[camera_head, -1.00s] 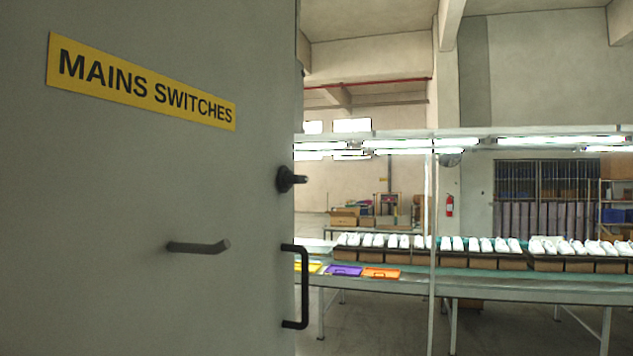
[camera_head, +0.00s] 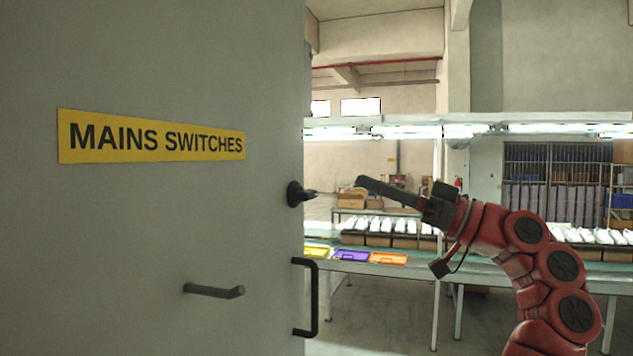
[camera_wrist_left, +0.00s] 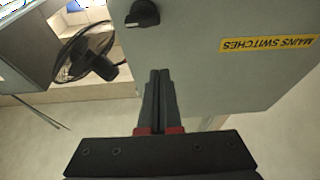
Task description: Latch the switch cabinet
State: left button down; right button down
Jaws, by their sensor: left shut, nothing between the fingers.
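The grey switch cabinet (camera_head: 150,230) fills the left of the head view, with a yellow "MAINS SWITCHES" label (camera_head: 150,137). A black latch knob (camera_head: 298,194) sits at its right edge, above a black D-shaped handle (camera_head: 314,297). A grey bar handle (camera_head: 213,290) sticks out of the face. My left gripper (camera_head: 362,182) is shut and empty, its fingers pointing left toward the knob, apart from it. In the left wrist view the shut fingers (camera_wrist_left: 160,73) point at the cabinet face (camera_wrist_left: 195,65), with the knob (camera_wrist_left: 142,14) beyond the tips. My right gripper is out of view.
Behind is a long conveyor table with white shoes on boxes (camera_head: 372,228) and yellow, purple and orange trays (camera_head: 388,258). A dark round fan-like object (camera_wrist_left: 88,58) shows left of the fingers in the wrist view.

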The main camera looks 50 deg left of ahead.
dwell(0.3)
pick_arm(q)
notch_tip(320, 180, up, 4)
jog(key=f+p, duration=0.1)
jog(key=p, duration=0.4)
send_over(293, 200)
jog(key=w+d, duration=0.3)
jog(key=d, duration=0.1)
jog(key=shift+s+a+f+p, duration=0.1)
jog(key=shift+a+f+p, duration=0.15)
jog(key=shift+f+p, duration=0.3)
jog(key=shift+s+a+f+p, duration=0.1)
jog(key=shift+a+f+p, duration=0.2)
jog(key=shift+f, duration=0.4)
jog(key=shift+w+d+f, duration=0.1)
jog(key=shift+d+f, duration=0.05)
jog(key=shift+f, duration=0.45)
